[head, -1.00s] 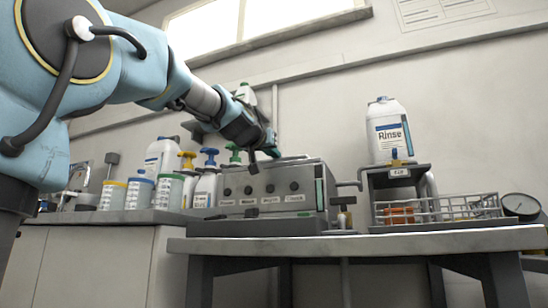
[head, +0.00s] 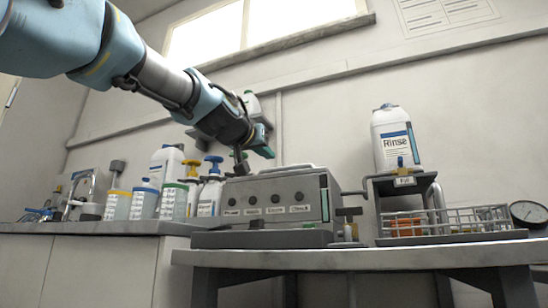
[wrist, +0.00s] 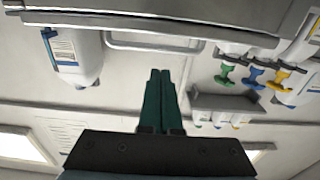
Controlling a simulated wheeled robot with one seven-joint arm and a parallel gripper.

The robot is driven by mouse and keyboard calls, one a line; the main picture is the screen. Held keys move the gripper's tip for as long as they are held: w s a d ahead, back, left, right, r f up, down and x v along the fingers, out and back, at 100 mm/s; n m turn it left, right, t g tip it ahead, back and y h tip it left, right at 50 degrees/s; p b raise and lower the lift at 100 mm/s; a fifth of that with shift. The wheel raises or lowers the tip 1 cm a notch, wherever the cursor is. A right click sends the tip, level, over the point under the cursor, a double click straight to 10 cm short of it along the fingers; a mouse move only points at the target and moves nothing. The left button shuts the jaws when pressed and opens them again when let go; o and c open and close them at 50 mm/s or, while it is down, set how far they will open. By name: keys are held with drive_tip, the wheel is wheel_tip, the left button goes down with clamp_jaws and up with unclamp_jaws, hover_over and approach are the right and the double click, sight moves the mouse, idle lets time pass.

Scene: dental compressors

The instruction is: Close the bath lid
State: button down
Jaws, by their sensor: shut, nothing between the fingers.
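The bath (head: 236,196) is a grey box with a row of dark knobs and labels on its front, standing on the table. Its lid (head: 287,168) shows edge-on as a thin pale piece along the top and looks flat; I cannot tell for certain that it is fully seated. My gripper (head: 266,152) is above the bath's top, left of its middle, apart from the lid as far as I can see. In the wrist view its green fingers (wrist: 161,75) are together and empty. A pale bar-shaped handle (wrist: 150,46) lies beyond the tips, along the grey edge.
A Rinse bottle (head: 396,140) stands on a small stand right of the bath, behind a wire rack (head: 455,222). A gauge (head: 527,213) is at far right. Pump bottles (head: 210,190) and lidded tubs (head: 145,202) stand on the left counter. Free air surrounds my gripper above.

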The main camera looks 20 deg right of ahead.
drive_tip(key=b+v, duration=0.2)
drive_tip(key=b, duration=0.4)
drive_tip(key=shift+s+a+b, duration=0.25)
drive_tip(key=shift+s+b, duration=0.05)
